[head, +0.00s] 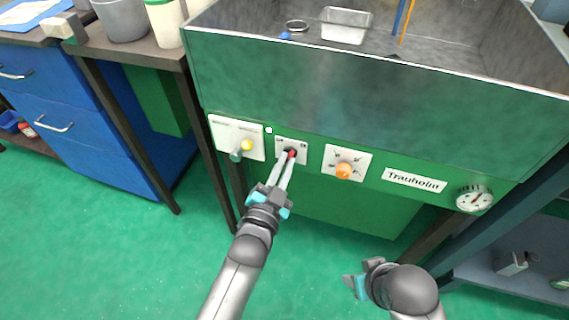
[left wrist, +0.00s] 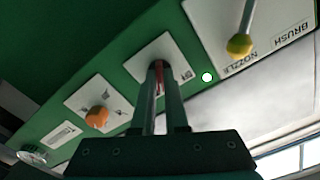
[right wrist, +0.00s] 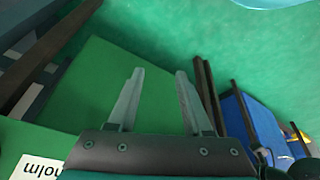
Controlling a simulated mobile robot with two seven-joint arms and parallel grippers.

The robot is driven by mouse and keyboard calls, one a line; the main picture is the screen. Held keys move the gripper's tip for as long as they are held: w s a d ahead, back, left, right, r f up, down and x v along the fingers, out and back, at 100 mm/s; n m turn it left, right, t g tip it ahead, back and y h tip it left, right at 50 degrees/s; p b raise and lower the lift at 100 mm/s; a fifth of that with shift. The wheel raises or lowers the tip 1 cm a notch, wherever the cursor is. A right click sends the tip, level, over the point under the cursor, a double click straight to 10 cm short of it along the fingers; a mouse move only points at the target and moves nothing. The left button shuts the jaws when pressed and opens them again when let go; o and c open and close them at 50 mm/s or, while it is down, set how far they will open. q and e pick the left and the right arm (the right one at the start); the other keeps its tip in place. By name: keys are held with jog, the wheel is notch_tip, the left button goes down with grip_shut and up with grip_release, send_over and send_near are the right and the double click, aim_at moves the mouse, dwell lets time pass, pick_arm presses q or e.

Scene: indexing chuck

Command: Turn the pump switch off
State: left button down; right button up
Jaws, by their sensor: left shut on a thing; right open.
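The pump switch (head: 291,153) has a red part on a white plate on the green front panel of the washing cabinet. My left gripper (head: 289,156) reaches up to this plate with its fingers around the switch. In the left wrist view the red part of the switch (left wrist: 159,80) shows between the two fingers (left wrist: 164,72), which are shut on it. The fingers hide most of the switch, so its position is not readable. My right gripper (right wrist: 157,85) is open and empty, low in front of the cabinet; it also shows in the head view (head: 357,286).
Left of the switch is a plate with a yellow-tipped lever (head: 246,145). Right of it are an orange knob (head: 343,171), a "Trauholm" label (head: 414,180) and a round gauge (head: 474,198). A metal basin (head: 380,85) stands above. Green floor lies open at lower left.

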pick_arm(q)
jog(key=n+p, duration=0.4)
jog(key=n, duration=0.4)
jog(key=shift+n+p, duration=0.45)
jog(key=shift+n, duration=1.45)
pick_arm(e)
jog(key=s+f+g, duration=0.1)
jog(key=s+f, duration=0.3)
jog(key=f, duration=0.5)
jog(key=shift+d+f+g, duration=0.25)
jog(key=shift+d+g, duration=0.05)
jog(key=shift+g, duration=0.1)
pick_arm(q)
jog(key=c, duration=0.9)
grip_release()
jog(key=shift+d, duration=0.1)
jog(key=shift+c, duration=0.2)
jog(key=shift+s, duration=0.15)
